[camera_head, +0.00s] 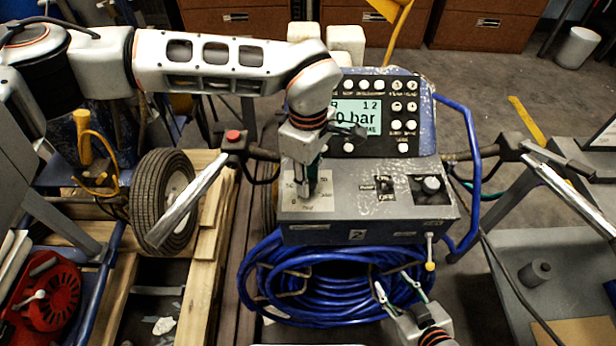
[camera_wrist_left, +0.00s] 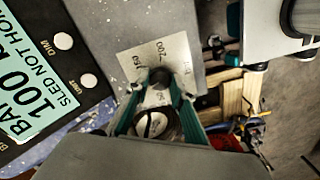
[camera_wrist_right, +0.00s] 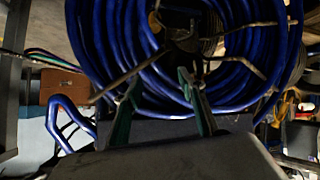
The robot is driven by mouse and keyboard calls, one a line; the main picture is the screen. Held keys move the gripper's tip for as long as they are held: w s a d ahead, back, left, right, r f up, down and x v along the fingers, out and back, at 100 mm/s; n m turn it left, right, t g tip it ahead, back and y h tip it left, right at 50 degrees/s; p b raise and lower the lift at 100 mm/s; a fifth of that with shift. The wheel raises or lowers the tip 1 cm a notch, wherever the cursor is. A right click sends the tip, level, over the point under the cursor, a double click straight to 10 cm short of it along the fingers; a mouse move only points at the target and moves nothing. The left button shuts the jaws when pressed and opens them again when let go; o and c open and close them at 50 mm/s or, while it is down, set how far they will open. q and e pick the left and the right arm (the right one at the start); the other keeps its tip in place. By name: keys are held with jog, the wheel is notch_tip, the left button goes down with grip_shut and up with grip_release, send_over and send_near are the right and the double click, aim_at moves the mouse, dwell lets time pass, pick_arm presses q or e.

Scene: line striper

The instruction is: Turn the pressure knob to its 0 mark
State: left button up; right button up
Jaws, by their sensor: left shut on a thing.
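The pressure knob (camera_wrist_left: 152,124) shows a silver face with a dark line in the left wrist view. It stands over a pale scale plate (camera_head: 322,203) on the grey control panel; 150 and 200 are readable on the plate in the left wrist view. My left gripper (camera_head: 305,188) reaches down over the plate, its fingers shut around the knob and hiding much of it in the head view. The display (camera_wrist_left: 42,92) reads 100 with a cut-off unit. My right gripper (camera_head: 400,288) is open and empty in front of the blue hose coil.
The blue hose coil (camera_head: 285,290) hangs below the panel. A handlebar grip with a red button (camera_head: 233,137) is left of the panel.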

pick_arm(q)
jog(key=shift+r+n+p, duration=0.2)
jog(key=shift+n+p, duration=0.35)
jog(key=shift+n, duration=0.55)
jog(key=n+p, duration=0.1)
jog(key=n, duration=0.1)
jog(key=shift+n, duration=0.3)
jog(key=shift+n+p, duration=0.45)
jog(key=shift+n, duration=0.45)
jog(key=shift+n+p, duration=0.3)
jog(key=shift+n, duration=0.6)
jog(key=n, duration=0.2)
jog(key=shift+f+n+p, duration=0.1)
jog(key=shift+n+p, duration=0.3)
jog(key=shift+n, duration=0.9)
jog(key=shift+n+p, duration=0.4)
jog(key=shift+n, duration=1.4)
jog(key=n+p, duration=0.1)
jog(key=n, duration=0.3)
jog(key=shift+n, duration=1.6)
pick_arm(e)
jog(key=r, duration=0.2)
jog(key=a+r, duration=0.1)
jog(key=r, duration=0.2)
jog(key=shift+s+r, duration=0.1)
jog(key=shift+s, duration=0.1)
pick_arm(q)
jog(key=shift+o, duration=0.2)
